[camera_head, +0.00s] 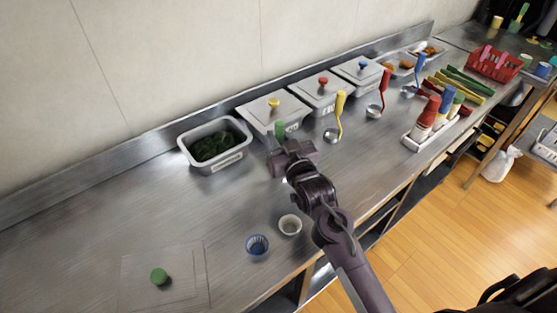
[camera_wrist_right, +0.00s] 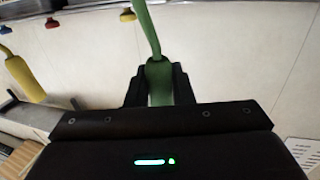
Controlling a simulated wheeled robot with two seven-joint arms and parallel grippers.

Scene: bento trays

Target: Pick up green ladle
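The green ladle (camera_head: 280,129) shows only in part in the head view, its handle standing up beyond my right gripper (camera_head: 290,147). In the right wrist view the green handle (camera_wrist_right: 160,80) runs up between the two dark fingers (camera_wrist_right: 160,88) of that gripper, which sit close against both sides of it. The ladle's bowl is hidden behind my gripper. My left gripper is not in view.
An open tray of dark greens (camera_head: 239,159) stands left of the gripper. Lidded trays with yellow (camera_head: 274,102), red and blue knobs stand behind. A yellow ladle (camera_head: 340,103) is close on the right. Small blue (camera_head: 257,244) and white cups (camera_head: 290,224) stand in front.

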